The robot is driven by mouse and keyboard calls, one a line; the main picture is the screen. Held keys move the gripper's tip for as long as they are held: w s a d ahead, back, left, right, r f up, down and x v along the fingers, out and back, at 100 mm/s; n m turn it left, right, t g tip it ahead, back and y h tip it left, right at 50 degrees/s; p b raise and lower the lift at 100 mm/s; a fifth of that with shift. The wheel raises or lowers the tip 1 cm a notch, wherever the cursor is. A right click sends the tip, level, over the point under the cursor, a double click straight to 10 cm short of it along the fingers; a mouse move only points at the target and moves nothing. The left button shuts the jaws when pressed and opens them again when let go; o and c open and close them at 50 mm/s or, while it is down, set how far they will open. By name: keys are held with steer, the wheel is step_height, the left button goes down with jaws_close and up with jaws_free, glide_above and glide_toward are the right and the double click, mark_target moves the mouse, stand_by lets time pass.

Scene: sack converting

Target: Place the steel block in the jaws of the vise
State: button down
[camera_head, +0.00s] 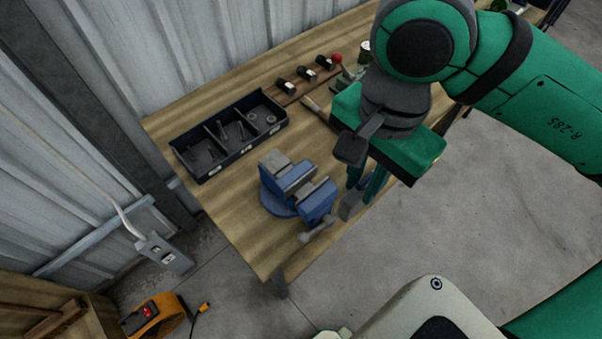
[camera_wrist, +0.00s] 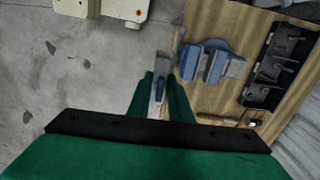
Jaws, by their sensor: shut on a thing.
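The blue vise (camera_head: 315,204) stands on the wooden bench, with grey jaw tops and a handle at its front; it also shows in the wrist view (camera_wrist: 216,62). My gripper (camera_head: 366,190) is to the right of the vise in the head view, near the bench's front edge. Its green fingers point down and are shut on the grey steel block (camera_head: 350,207), whose lower end sticks out below them. In the wrist view the block (camera_wrist: 162,66) shows beyond the fingertips, left of the vise and apart from it. A small blue part shows between the fingers; what it is, I cannot tell.
A black divided tray (camera_head: 206,172) with small metal parts lies behind the vise on the bench (camera_head: 240,238). An orange reel (camera_head: 155,318) is on the floor at lower left. Bare floor lies right of the bench.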

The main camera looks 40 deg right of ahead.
steer(key=shift+w+a+f, duration=0.2)
steer(key=shift+w+f, duration=2.9)
steer(key=shift+w+a+f, duration=0.15)
steer(key=shift+w+f, duration=2.9)
steer(key=shift+w, duration=0.05)
steer(key=shift+f, duration=0.15)
steer(key=c, duration=1.6)
jaws_free()
step_height(320, 180, up, 12)
steer(key=shift+r, duration=0.15)
